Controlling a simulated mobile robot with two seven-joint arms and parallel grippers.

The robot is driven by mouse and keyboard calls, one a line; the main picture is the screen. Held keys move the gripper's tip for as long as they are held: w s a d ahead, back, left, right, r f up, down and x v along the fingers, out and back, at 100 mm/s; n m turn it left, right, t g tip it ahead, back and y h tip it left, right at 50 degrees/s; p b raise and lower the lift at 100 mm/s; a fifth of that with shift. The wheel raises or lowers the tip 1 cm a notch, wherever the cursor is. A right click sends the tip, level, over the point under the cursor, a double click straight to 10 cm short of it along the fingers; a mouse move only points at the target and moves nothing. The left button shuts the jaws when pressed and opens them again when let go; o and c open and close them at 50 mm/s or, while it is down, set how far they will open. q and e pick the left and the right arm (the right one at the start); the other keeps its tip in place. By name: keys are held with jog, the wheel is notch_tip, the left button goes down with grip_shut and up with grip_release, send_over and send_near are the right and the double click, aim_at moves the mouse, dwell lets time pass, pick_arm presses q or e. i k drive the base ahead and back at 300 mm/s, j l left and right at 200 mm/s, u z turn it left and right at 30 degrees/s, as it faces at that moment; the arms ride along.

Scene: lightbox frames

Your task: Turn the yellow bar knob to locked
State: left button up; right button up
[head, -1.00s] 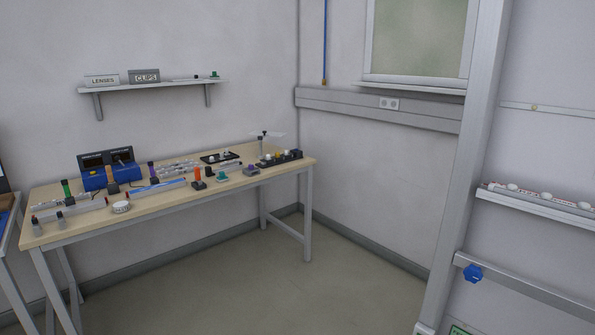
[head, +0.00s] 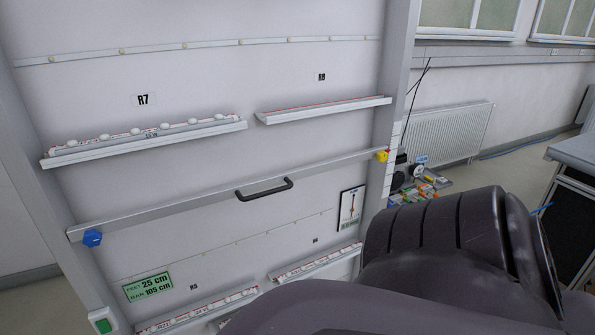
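The yellow bar knob (head: 382,156) is at the right end of a grey horizontal bar (head: 190,202) across a white panel. It is small and its exact turn position cannot be told. A blue knob (head: 93,238) sits at the bar's left end. A black handle (head: 264,189) is fixed to the bar between them. A dark grey link of my arm fills the lower right of the head view. Neither of my grippers shows.
Ledges marked R7 (head: 144,137) and R9 (head: 323,104) are above the bar. An instruction card (head: 351,206) hangs below its right part. A green sign (head: 147,287) is low left. Boxed clutter (head: 420,186), a radiator (head: 445,132) and a dark cabinet (head: 575,205) stand to the right.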

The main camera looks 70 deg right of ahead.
aim_at(382, 155)
jog(key=k+z, duration=0.1)
jog(key=z, duration=1.85)
